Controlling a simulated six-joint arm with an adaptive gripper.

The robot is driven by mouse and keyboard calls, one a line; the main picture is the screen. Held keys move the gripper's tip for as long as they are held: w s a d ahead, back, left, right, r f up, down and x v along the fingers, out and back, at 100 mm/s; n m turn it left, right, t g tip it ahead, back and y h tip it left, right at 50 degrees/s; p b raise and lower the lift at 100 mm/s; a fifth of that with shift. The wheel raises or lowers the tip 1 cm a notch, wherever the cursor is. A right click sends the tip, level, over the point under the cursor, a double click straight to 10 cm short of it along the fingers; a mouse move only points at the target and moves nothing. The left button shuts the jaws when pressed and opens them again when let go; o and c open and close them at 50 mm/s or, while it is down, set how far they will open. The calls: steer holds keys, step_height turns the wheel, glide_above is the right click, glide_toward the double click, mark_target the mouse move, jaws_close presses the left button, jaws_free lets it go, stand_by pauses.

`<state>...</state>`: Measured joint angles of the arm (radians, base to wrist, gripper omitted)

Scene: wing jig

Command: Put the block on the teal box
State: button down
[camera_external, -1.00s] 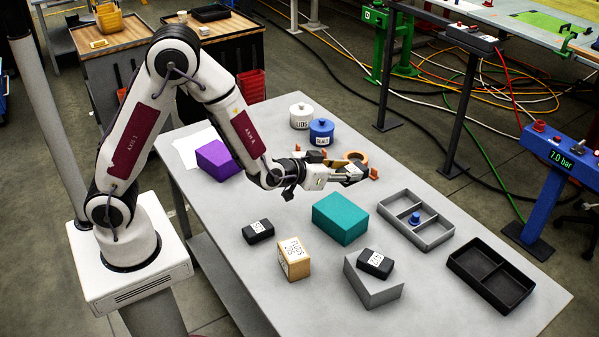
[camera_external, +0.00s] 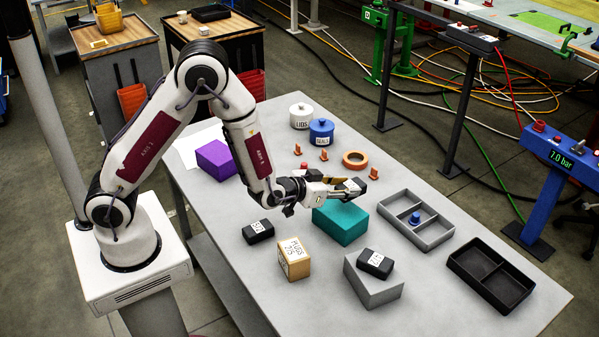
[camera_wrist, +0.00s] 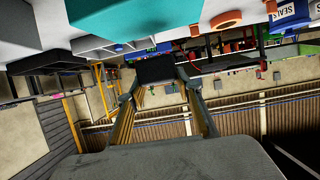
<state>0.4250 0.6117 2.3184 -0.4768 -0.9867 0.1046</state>
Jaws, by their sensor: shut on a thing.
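The teal box (camera_external: 340,222) lies on the grey table, and its far upper part is covered by my gripper in the external view. It also shows at the top of the upside-down wrist view (camera_wrist: 135,15). My gripper (camera_external: 358,187) reaches sideways over the far side of the teal box. It is shut on a dark block (camera_wrist: 157,69), seen between the fingertips in the wrist view. The block is hard to make out in the external view. I cannot tell how large the gap is between the block and the box.
A grey box (camera_external: 372,290) with a black labelled block (camera_external: 376,263) stands in front. Another black block (camera_external: 258,231) and a tan box (camera_external: 294,258) lie left. A grey divided tray (camera_external: 440,233) and black tray (camera_external: 506,290) lie right. Orange pegs and a ring (camera_external: 355,158) are behind.

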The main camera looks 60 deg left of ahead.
steer(key=shift+f, duration=2)
steer(key=shift+f, duration=0.15)
steer(key=c, duration=1.4)
jaws_free()
steer(key=shift+v, duration=3.85)
steer(key=shift+w, duration=0.1)
